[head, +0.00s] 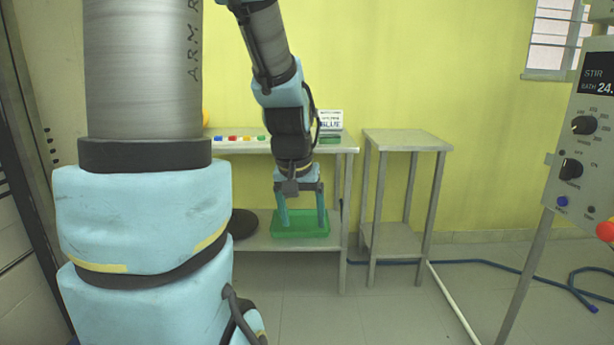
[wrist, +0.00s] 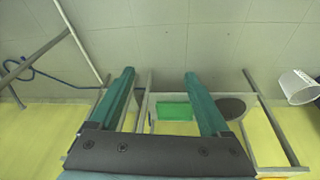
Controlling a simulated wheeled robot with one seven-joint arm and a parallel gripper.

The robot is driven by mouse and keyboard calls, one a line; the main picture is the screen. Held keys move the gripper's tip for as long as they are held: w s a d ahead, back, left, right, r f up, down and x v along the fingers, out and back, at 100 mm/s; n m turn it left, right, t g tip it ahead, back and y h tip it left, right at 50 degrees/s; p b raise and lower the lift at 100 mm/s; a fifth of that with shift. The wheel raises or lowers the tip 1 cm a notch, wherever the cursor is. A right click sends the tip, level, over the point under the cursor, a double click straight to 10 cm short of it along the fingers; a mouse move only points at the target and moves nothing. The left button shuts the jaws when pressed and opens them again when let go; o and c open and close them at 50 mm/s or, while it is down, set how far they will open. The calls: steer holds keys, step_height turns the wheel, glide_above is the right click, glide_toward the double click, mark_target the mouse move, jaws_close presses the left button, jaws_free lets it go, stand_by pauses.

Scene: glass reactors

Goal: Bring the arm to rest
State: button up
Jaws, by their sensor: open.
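My arm reaches forward and down from the upper middle of the head view. My gripper (head: 303,230) hangs fingers down in front of the metal table, level with a green tray (head: 300,233) on its lower shelf. In the wrist view my gripper (wrist: 160,78) has its two teal fingers wide apart with nothing between them. The green tray (wrist: 174,111) shows there beyond the fingertips, apart from them. In the head view the fingers overlap the tray, and I cannot tell the distance between them.
An empty stand (head: 405,141) is to the right. A control panel (head: 580,150) stands at far right.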

steer(key=s+a+f+g+p, duration=0.1)
steer(key=s+a+f, duration=0.2)
steer(key=s+a, duration=0.35)
step_height(320, 180, up, 15)
steer(key=p, duration=1.5)
steer(key=shift+s+d+n+y, duration=0.25)
steer(key=shift+d+n+y, duration=0.05)
steer(key=shift+d+y, duration=0.1)
